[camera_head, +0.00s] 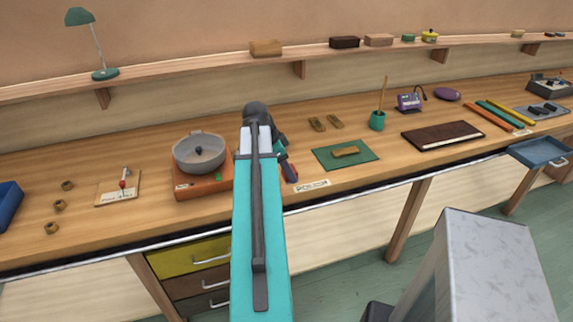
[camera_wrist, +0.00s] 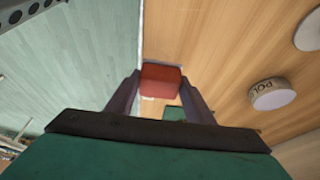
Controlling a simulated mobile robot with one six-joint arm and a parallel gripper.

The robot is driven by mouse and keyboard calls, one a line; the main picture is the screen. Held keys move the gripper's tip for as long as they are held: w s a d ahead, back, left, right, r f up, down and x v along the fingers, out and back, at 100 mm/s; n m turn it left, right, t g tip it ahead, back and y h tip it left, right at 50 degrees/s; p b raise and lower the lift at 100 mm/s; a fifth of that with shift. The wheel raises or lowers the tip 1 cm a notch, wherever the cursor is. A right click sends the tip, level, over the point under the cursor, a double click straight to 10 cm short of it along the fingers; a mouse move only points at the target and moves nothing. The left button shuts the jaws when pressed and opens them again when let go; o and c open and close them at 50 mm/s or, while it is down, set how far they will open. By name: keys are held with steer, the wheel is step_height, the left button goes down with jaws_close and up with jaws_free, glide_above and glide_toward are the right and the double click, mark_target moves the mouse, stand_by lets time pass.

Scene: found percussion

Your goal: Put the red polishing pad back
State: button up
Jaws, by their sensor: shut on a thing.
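The red polishing pad (camera_wrist: 161,79) is a small rounded red block in the wrist view, held between the two dark fingertips. My gripper (camera_wrist: 161,92) is shut on it. In the head view my gripper (camera_head: 289,172) is near the front edge of the bench, left of the green mat (camera_head: 328,160) and just above the white label (camera_head: 312,186). The pad cannot be made out there. A tan block (camera_head: 346,151) lies on the green mat. I cannot tell how high the pad is above the bench.
A grey bowl on an orange base (camera_head: 204,182) stands left of my arm. Two small brown pieces (camera_head: 326,123) and a green cup (camera_head: 377,121) are behind the mat. A dark board (camera_head: 443,136) lies to the right. The wrist view shows a white disc with lettering (camera_wrist: 272,95).

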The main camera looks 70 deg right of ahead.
steer(key=w+d, duration=0.1)
steer(key=d, duration=0.1)
steer(key=w+d+p, duration=0.1)
steer(key=d, duration=0.1)
steer(key=d+p, duration=0.1)
steer(key=d, duration=0.1)
steer(key=shift+w+d+f, duration=0.3)
steer(key=shift+w+d, duration=0.1)
steer(key=shift+f, duration=0.1)
steer(key=shift+f+p, duration=0.85)
steer(key=shift+f, duration=0.85)
steer(key=shift+f, duration=0.1)
steer(key=o, duration=1)
steer(key=shift+r, duration=0.2)
steer(key=shift+b+v, duration=1.95)
steer(key=shift+v, duration=3.95)
steer(key=shift+r, duration=0.1)
